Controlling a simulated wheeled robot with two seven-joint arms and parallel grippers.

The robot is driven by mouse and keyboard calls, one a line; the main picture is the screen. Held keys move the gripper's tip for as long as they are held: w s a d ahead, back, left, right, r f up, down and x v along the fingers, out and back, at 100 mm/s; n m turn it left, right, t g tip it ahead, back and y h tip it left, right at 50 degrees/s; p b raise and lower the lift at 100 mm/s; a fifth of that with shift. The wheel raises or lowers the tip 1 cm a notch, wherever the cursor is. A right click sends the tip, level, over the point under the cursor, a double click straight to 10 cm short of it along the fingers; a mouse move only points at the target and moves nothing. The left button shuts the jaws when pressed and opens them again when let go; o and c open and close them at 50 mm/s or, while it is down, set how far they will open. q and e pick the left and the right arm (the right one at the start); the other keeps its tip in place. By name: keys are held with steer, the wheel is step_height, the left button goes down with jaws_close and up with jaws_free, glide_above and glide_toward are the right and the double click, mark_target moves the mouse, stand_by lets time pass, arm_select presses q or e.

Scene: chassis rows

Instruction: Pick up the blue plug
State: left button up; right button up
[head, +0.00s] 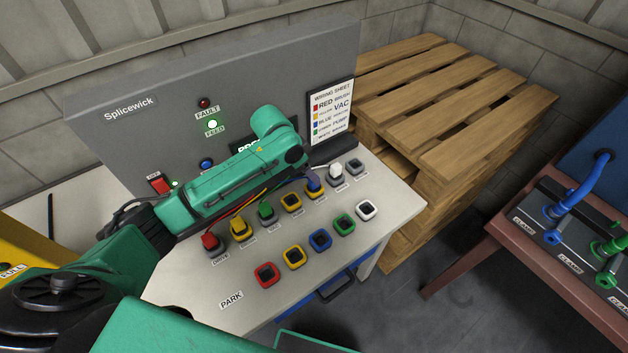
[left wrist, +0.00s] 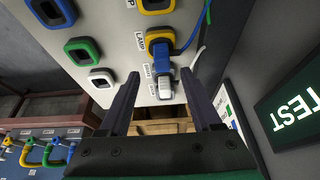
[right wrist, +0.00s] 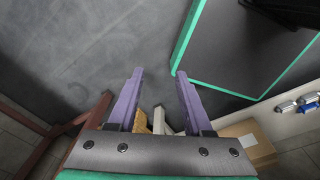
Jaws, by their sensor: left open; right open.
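The blue plug (head: 315,191) stands in a yellow-rimmed socket in the upper row of the console. In the left wrist view the blue plug (left wrist: 160,51) has a blue cord rising from it, beside the LAMP label. My left gripper (head: 311,177) is close above the blue plug, partly covering it in the head view. In the left wrist view the left gripper (left wrist: 160,73) is open and empty, its fingertips just short of the blue plug. The white plug (left wrist: 163,86) shows between its fingers. My right gripper (right wrist: 160,72) is open and empty over the floor.
Red (head: 210,242), yellow (head: 240,231) and green (head: 266,211) plugs stand left in the same row. A lower row of empty sockets includes a blue one (head: 320,239). A wiring sheet (head: 330,112) stands behind. A wooden pallet stack (head: 450,100) is behind right.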

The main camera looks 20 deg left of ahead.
mark_target(314, 185)
arm_select(q)
steer(key=p+x, duration=0.1)
steer(key=x, duration=0.5)
steer(key=shift+a, duration=0.15)
steer(key=shift+f, duration=0.25)
steer(key=shift+c, duration=0.3)
steer(key=shift+w, duration=0.1)
jaws_close()
arm_select(e)
steer(key=shift+w+a+r, duration=0.25)
steer(key=shift+w+r, duration=0.15)
steer(key=shift+w, duration=0.2)
steer(key=shift+w+a+r, duration=0.25)
steer(key=shift+w+r, duration=0.1)
steer(key=shift+w, duration=0.25)
